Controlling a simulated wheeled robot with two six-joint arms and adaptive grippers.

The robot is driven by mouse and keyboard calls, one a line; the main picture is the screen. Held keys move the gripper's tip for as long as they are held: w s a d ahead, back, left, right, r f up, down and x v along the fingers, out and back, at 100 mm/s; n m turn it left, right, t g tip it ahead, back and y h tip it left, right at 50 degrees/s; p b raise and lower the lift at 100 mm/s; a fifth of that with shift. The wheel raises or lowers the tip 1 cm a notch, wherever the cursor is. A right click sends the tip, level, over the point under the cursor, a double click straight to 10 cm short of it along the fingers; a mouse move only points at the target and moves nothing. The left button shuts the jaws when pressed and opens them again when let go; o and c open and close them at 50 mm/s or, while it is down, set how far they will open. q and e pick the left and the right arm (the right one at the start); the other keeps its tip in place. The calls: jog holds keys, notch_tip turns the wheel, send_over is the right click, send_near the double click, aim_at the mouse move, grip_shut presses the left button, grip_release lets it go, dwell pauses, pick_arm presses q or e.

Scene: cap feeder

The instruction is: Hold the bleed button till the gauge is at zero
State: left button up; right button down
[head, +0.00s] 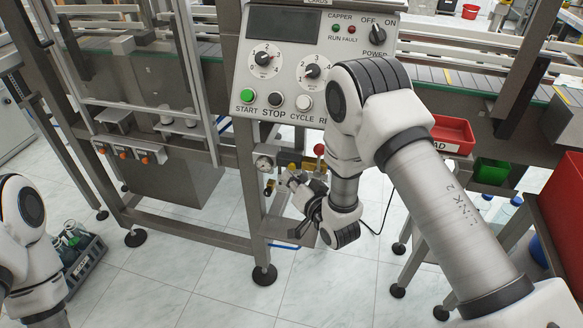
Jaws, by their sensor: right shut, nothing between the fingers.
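The small round gauge (263,162) with a white face sits on the machine's lower frame, below the control panel. Its needle is too small to read. My right gripper (291,181) is shut with nothing between its fingers, at the air fittings just right of and below the gauge. I cannot make out the bleed button; the gripper and wrist cover part of the fittings. I cannot tell whether the fingertips touch anything. My left arm shows at the lower left, but its gripper is out of view.
The control panel (288,58) hangs above, with a green START button (247,95). A red-knobbed lever (319,149) stands close beside my right gripper. A red bin (453,134) and a green bin (491,171) are on the right. A bottle crate (84,264) stands on the floor.

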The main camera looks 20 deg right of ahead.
jog(key=shift+s, duration=0.1)
jog(key=shift+s+a+p, duration=0.3)
jog(key=shift+s+a, duration=0.4)
jog(key=shift+s, duration=0.3)
jog(key=shift+s+a+p, duration=0.25)
jog(key=shift+s+a, duration=0.45)
jog(key=shift+s, duration=0.3)
jog(key=s+d+f+n+g+h+p, duration=0.1)
jog(key=s+g, duration=0.4)
jog(key=s, duration=0.6)
jog(key=s+d+f+n+g+h+p, duration=0.1)
jog(key=s+d+f+g+p, duration=0.3)
jog(key=s, duration=0.7)
jog(key=s+d+f+n+g+h+p, duration=0.1)
jog(key=s+d+f+n+g+p, duration=0.1)
jog(key=s+f+g, duration=0.4)
jog(key=s+d+g, duration=0.1)
jog(key=s, duration=0.4)
jog(key=shift+f+n+p, duration=0.2)
jog(key=shift+n+p, duration=0.1)
jog(key=shift+n, duration=0.1)
